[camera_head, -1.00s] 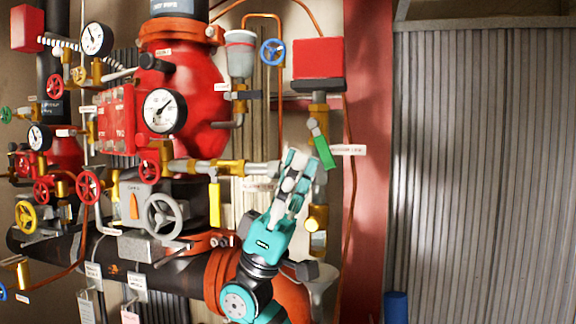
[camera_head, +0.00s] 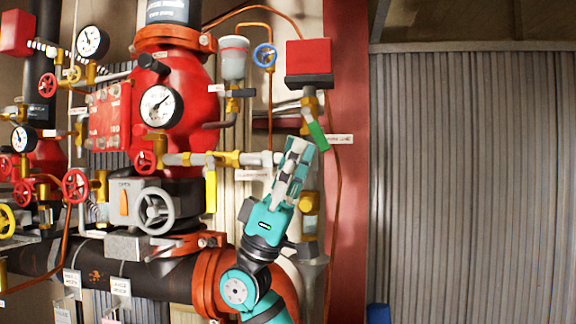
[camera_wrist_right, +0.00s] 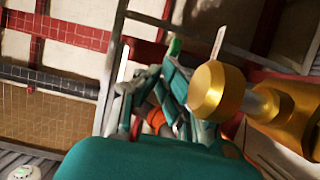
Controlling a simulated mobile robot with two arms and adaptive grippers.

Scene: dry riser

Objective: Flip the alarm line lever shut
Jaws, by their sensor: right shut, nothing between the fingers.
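The alarm line lever (camera_head: 318,135) is a green handle slanting down to the right from its valve, beside a small white label (camera_head: 339,139). Its green end also shows in the right wrist view (camera_wrist_right: 174,46). My right gripper (camera_head: 300,147) is shut and empty. Its fingertips are just below and left of the lever's lower end and overlap it closely in the head view; I cannot tell whether they touch. In the right wrist view the shut fingers (camera_wrist_right: 160,85) point towards the green end. My left gripper is not in view.
A red box (camera_head: 309,56) sits above the lever's valve. A brass fitting (camera_head: 309,203) is right of my gripper and looms close in the wrist view (camera_wrist_right: 208,92). A yellow lever (camera_head: 211,190) and a grey handwheel (camera_head: 153,210) are to the left. The corrugated wall (camera_head: 465,180) is at right.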

